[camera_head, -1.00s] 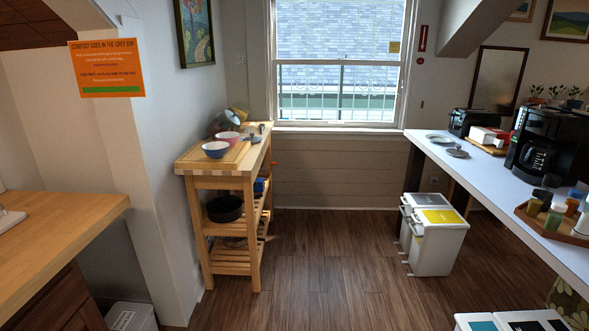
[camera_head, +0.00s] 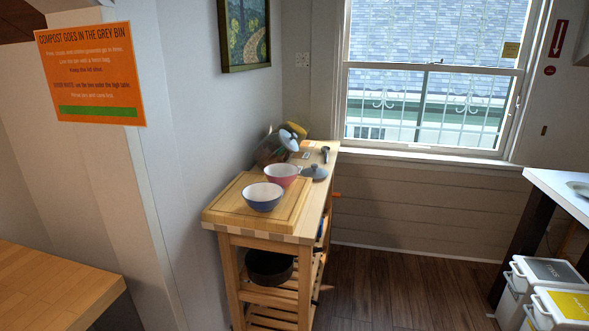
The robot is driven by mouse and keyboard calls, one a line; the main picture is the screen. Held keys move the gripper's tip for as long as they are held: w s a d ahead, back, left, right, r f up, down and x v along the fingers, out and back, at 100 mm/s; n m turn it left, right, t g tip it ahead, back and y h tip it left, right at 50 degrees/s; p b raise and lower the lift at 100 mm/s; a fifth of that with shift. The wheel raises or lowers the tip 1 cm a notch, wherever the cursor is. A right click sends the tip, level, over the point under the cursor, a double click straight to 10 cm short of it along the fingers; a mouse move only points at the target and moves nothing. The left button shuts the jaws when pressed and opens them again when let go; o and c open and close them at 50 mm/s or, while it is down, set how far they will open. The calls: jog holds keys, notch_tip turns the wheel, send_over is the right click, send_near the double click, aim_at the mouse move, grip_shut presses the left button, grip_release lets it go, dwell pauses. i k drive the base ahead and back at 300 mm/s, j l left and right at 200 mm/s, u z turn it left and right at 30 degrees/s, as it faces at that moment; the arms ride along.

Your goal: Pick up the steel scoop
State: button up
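A small dark grey, handled utensil (camera_head: 326,155) lies near the far end of the wooden cart's top (camera_head: 322,185). It may be the steel scoop, but it is too small to tell for sure. A grey lid-like piece with a knob (camera_head: 314,172) lies just in front of it. My gripper is not in view.
A cutting board (camera_head: 226,203) on the cart holds a blue bowl (camera_head: 262,197) and a pink bowl (camera_head: 283,174). Wooden counter (camera_head: 45,300) at left; bins (camera_head: 558,306) at right. Floor (camera_head: 400,295) between is clear.

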aim_at(325, 150)
jog(key=i+l, duration=0.1)
jog(key=i, duration=1.85)
jog(key=j+u, duration=0.05)
